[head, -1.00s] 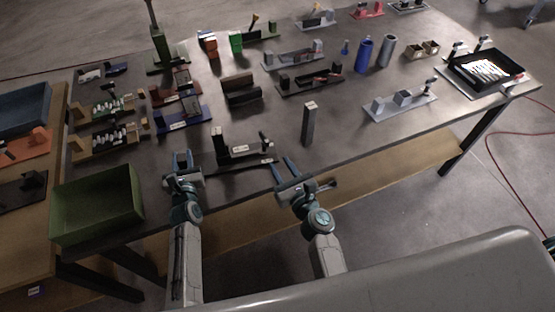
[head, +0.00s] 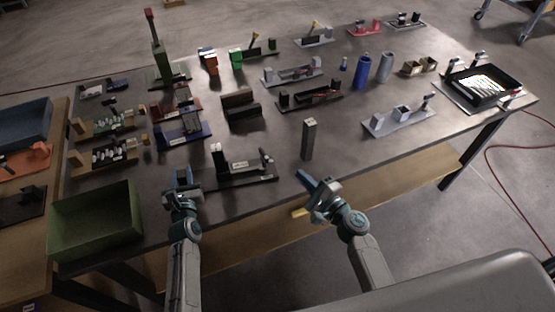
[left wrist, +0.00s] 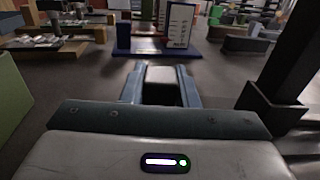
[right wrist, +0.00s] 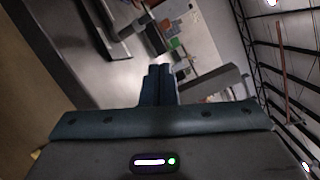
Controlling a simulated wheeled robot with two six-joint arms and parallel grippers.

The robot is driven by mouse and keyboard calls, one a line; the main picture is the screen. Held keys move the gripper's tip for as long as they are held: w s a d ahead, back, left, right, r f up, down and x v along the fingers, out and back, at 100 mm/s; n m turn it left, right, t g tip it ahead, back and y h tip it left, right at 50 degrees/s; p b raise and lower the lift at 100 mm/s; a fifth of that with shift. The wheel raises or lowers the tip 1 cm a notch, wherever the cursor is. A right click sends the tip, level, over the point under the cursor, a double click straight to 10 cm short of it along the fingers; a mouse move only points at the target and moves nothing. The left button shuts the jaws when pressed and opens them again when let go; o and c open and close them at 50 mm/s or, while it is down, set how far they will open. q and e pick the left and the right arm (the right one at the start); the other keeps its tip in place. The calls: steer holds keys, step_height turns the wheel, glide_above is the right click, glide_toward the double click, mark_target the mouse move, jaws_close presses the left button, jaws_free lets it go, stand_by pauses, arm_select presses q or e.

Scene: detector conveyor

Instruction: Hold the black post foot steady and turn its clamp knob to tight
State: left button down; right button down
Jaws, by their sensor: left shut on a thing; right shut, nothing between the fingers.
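The black post foot (head: 240,178) lies near the front edge of the table, with an upright post at its left part and a smaller upright piece at its right end. My left gripper (head: 182,180) is at the foot's left end. In the left wrist view it is shut on a small grey block (left wrist: 161,76), seemingly part of the foot; the dark post (left wrist: 290,55) stands to its right. My right gripper (head: 303,177) is shut and empty, apart from the foot, to the right of its right end. I cannot make out the clamp knob or its setting.
A green bin (head: 95,222) stands left of my left gripper. A dark square post (head: 309,140) stands just behind my right gripper. Several fixtures fill the table farther back. The table front (head: 365,150) right of the post is bare.

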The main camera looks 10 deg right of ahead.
mark_target(268, 160)
steer(key=d+n, duration=0.1)
steer(key=n, duration=0.2)
steer(key=d+n+y, duration=0.1)
steer(key=n, duration=0.1)
steer(key=shift+w+d+r+n+g, duration=0.25)
steer(key=shift+d+n+g, duration=0.05)
steer(key=shift+g, duration=0.1)
steer(key=x, duration=0.9)
steer(key=a, duration=0.3)
steer(key=shift+a, duration=0.1)
steer(key=shift+s+a, duration=0.25)
steer(key=shift+a, duration=0.25)
steer(key=shift+s+a, duration=0.2)
steer(key=shift+a, duration=0.3)
steer(key=shift+s+a, duration=0.25)
steer(key=shift+a, duration=0.25)
steer(key=shift+d, duration=0.1)
